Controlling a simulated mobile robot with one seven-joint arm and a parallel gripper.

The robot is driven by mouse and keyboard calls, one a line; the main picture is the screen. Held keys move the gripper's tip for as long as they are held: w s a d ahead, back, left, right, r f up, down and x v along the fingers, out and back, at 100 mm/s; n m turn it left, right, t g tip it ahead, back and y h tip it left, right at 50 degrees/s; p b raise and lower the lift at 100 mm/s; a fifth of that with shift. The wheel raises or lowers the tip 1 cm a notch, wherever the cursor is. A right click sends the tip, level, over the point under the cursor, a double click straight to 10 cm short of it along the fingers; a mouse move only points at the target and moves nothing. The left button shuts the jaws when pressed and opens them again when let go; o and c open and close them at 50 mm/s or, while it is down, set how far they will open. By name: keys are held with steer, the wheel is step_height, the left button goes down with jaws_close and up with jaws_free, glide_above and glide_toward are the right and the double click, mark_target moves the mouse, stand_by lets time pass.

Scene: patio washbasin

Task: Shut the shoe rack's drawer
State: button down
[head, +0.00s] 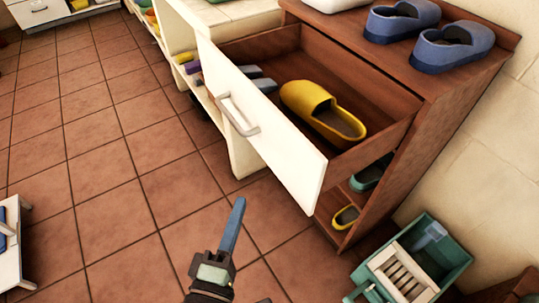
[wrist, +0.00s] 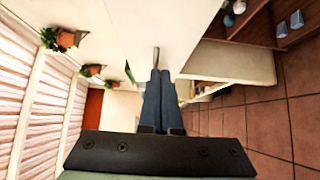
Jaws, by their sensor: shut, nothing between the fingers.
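The wooden shoe rack (head: 450,115) stands at the right in the head view. Its drawer is pulled well out, with a white front (head: 275,140) and a grey bar handle (head: 237,114). A yellow clog (head: 322,110) and grey-blue items (head: 262,82) lie inside. My gripper (head: 240,203) is shut and empty, in front of the drawer front and apart from it in the head view. In the wrist view the blue fingers (wrist: 160,76) point toward the white front (wrist: 150,28) and its handle (wrist: 156,57). The gap there is hard to judge.
Blue shoes (head: 452,46) sit on the rack top. A green crate (head: 415,265) stands on the floor beside the rack. A counter with shelves (head: 240,150) adjoins the rack at the left. The tiled floor (head: 100,150) at left is mostly clear; a small white stand (head: 10,250) is at the left edge.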

steer(key=p, duration=0.1)
glide_toward(274, 148)
steer(key=w+a, duration=0.2)
steer(key=w, duration=0.1)
steer(key=shift+w+d+p, duration=0.6)
steer(key=shift+w+d, duration=0.45)
steer(key=shift+w, duration=0.05)
steer(key=shift+w+d+f, duration=0.1)
steer(key=shift+w+d, duration=0.2)
steer(key=shift+d, duration=0.1)
